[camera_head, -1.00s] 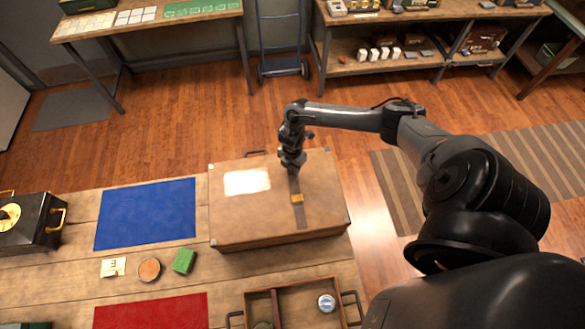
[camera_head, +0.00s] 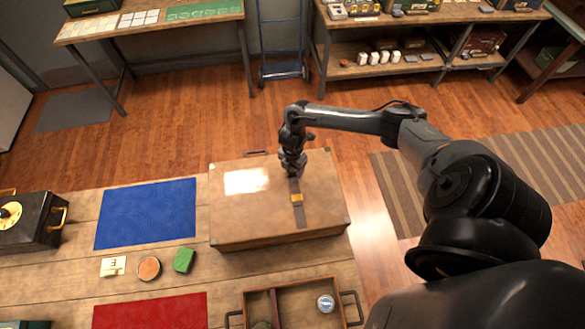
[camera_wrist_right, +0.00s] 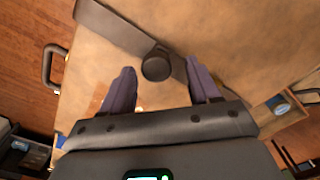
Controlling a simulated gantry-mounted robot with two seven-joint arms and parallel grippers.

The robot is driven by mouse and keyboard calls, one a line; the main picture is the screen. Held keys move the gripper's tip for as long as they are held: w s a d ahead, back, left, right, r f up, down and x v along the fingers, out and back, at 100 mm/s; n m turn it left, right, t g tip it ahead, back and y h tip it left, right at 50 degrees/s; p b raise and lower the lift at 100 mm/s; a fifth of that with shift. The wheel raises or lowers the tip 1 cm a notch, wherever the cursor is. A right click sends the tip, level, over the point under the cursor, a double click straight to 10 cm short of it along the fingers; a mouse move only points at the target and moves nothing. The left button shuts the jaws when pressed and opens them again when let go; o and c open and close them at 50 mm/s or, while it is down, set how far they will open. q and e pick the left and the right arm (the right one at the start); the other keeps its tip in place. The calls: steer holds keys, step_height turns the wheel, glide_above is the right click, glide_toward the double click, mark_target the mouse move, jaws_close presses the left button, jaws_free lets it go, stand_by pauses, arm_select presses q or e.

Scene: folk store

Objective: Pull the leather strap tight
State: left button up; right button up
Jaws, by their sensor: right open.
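A brown suitcase (camera_head: 262,215) lies shut on the wooden table. A dark leather strap (camera_head: 300,216) runs across its lid, with a brass buckle (camera_head: 296,198) on it. In the right wrist view the strap (camera_wrist_right: 115,28) crosses the lid and carries a round dark knob (camera_wrist_right: 156,64). My right gripper (camera_head: 293,173) is over the strap at the far part of the lid. In the wrist view its two fingers (camera_wrist_right: 160,88) are apart, with the knob between and just beyond their tips. Contact cannot be told. My left gripper is not in view.
A blue mat (camera_head: 147,214), a red mat (camera_head: 150,311), a green block (camera_head: 184,260) and a round orange tin (camera_head: 149,268) lie left of the suitcase. A wooden tray (camera_head: 297,285) stands in front. A black box (camera_head: 32,222) is at far left.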

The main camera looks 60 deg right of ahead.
step_height(320, 180, up, 10)
steer(key=shift+r, duration=0.2)
steer(key=shift+f, duration=0.1)
stand_by(0.8)
